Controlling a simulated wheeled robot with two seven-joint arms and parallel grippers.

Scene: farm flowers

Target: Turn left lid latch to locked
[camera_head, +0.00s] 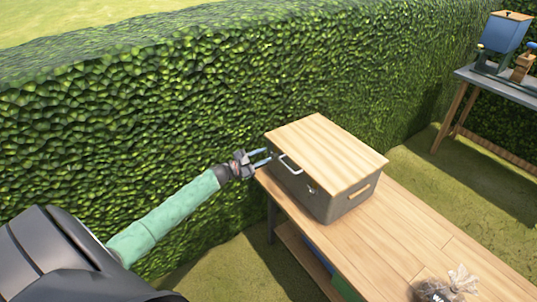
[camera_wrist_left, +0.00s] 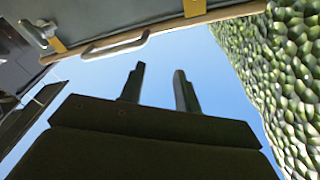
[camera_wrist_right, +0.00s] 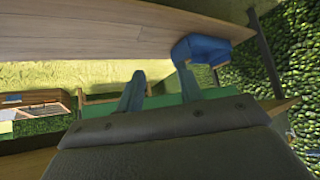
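A grey box with a wooden lid (camera_head: 325,150) stands on the wooden table; the lid lies flat on top. Its front has a white handle (camera_head: 290,164), which also shows in the left wrist view (camera_wrist_left: 115,47), and a small metal latch (camera_head: 312,189) to the right of it. In the left wrist view a gold-coloured fitting (camera_wrist_left: 193,8) at the top edge is on the box's left side; it is mostly cut off, so the left latch's position cannot be told. My left gripper (camera_head: 266,157) is open and empty at the box's left front corner. My right gripper (camera_wrist_right: 160,90) is open and appears empty.
A tall hedge (camera_head: 130,130) runs close behind the table and left arm. A dark bag (camera_head: 448,288) sits at the table's near end. Another table (camera_head: 500,88) with a blue container (camera_head: 505,32) stands back right. A blue object (camera_wrist_right: 205,48) is beyond my right fingers.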

